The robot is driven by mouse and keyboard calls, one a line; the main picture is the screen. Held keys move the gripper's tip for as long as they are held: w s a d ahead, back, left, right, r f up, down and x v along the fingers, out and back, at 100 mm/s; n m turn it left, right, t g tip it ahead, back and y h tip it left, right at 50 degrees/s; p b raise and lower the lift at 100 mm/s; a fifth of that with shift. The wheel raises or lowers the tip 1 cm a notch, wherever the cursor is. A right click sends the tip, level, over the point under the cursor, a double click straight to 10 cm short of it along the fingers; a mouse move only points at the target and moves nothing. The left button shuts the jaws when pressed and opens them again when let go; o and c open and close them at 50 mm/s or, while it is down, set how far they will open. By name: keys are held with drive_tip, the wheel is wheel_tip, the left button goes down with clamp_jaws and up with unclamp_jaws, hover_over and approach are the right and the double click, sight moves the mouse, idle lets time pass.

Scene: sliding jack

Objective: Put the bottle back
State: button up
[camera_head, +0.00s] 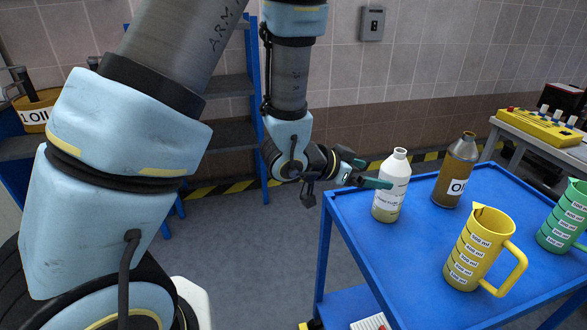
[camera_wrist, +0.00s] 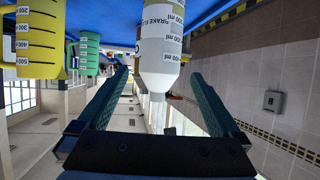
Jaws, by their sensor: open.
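A white bottle (camera_head: 391,188) with a printed label stands upright near the left corner of the blue table, its top uncapped. In the upside-down wrist view, the white bottle (camera_wrist: 160,48) appears between the lines of the two fingers, its label reading brake fluid. My gripper (camera_head: 371,174) is open and empty, just left of the bottle at about its upper half. One green fingertip overlaps the bottle's left edge in the head view. In the wrist view my gripper (camera_wrist: 158,78) shows clear space on both sides of the bottle.
A brown oil bottle (camera_head: 456,175) stands behind right of the white bottle. A yellow measuring jug (camera_head: 475,250) and a green jug (camera_head: 565,220) stand on the blue table (camera_head: 400,255). A blue shelf (camera_head: 232,85) stands behind my arm.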

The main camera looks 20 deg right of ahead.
drive_tip(key=w+a+n+t+y, duration=0.2)
drive_tip(key=w+a+n+y, duration=0.15)
drive_tip(key=w+a, duration=0.45)
drive_tip(key=w+a+n+t+y, duration=0.35)
drive_tip(key=w+a, duration=0.25)
drive_tip(key=a, duration=0.4)
drive_tip(key=a+r+n+g+y, duration=0.15)
drive_tip(key=a+n+y, duration=0.25)
drive_tip(key=a, duration=0.8)
drive_tip(key=s+a+r+n+g+y, duration=0.1)
drive_tip(key=s+a+n+g, duration=0.3)
drive_tip(key=s+a, duration=0.5)
drive_tip(key=shift+a+r, duration=0.35)
drive_tip(key=shift+a, duration=0.25)
